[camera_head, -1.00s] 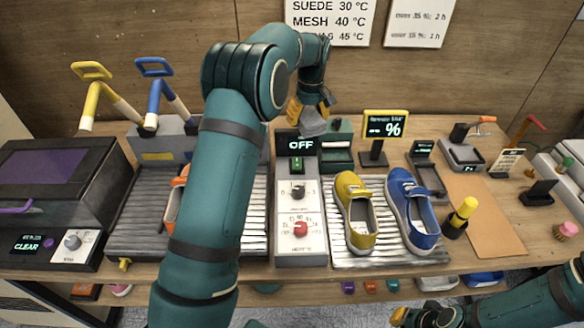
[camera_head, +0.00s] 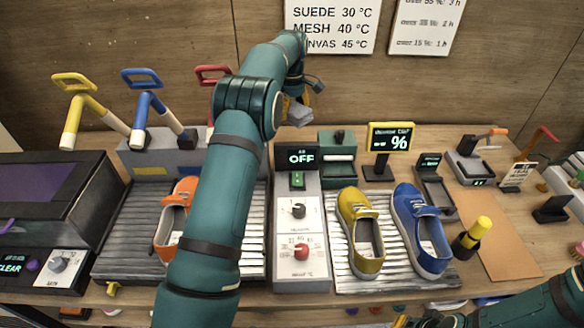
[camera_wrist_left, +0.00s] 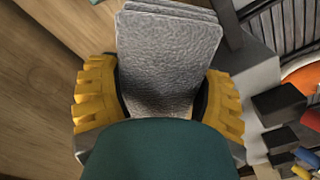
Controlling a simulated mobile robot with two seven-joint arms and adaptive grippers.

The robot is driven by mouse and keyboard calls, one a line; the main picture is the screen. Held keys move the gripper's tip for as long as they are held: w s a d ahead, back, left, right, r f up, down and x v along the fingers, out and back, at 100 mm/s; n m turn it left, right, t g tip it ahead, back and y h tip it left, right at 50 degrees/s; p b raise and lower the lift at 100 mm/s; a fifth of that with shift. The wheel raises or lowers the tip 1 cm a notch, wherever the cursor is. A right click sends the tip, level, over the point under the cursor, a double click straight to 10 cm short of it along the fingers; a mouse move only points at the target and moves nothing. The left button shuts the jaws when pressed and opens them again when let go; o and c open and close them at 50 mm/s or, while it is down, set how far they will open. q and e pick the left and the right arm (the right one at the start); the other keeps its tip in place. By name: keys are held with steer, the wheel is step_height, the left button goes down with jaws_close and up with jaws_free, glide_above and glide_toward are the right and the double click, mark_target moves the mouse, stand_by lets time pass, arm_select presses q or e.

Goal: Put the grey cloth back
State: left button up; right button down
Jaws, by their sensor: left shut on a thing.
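The grey cloth (camera_head: 299,114), a folded, textured pad, is held up at the back of the bench, against the wooden wall in the head view. My left gripper (camera_head: 297,104) is shut on it. In the left wrist view the cloth (camera_wrist_left: 168,50) sits between the two yellow ribbed fingers, its layered edge at the top; the gripper (camera_wrist_left: 160,90) grips its sides. In the head view the cloth appears above the OFF display (camera_head: 297,156) and left of the green box (camera_head: 338,158). My right gripper (camera_head: 430,321) is at the bottom edge, mostly cut off.
Blue (camera_head: 420,230) and yellow (camera_head: 361,235) sneakers stand on the right ribbed rack. An orange sneaker (camera_head: 172,225) stands on the left rack, partly behind my left arm. Handled tools (camera_head: 150,105) stand at the back left. A humidity sign (camera_head: 390,138) is right of the green box.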

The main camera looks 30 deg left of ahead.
arm_select(q)
step_height(320, 180, down, 20)
steer(key=b, duration=0.2)
steer(key=shift+f+b, duration=0.25)
steer(key=shift+b, duration=0.05)
steer(key=shift+r, duration=0.1)
steer(key=shift+f, duration=0.25)
steer(key=o, duration=1.1)
steer(key=shift+o, duration=0.2)
steer(key=shift+r, duration=0.1)
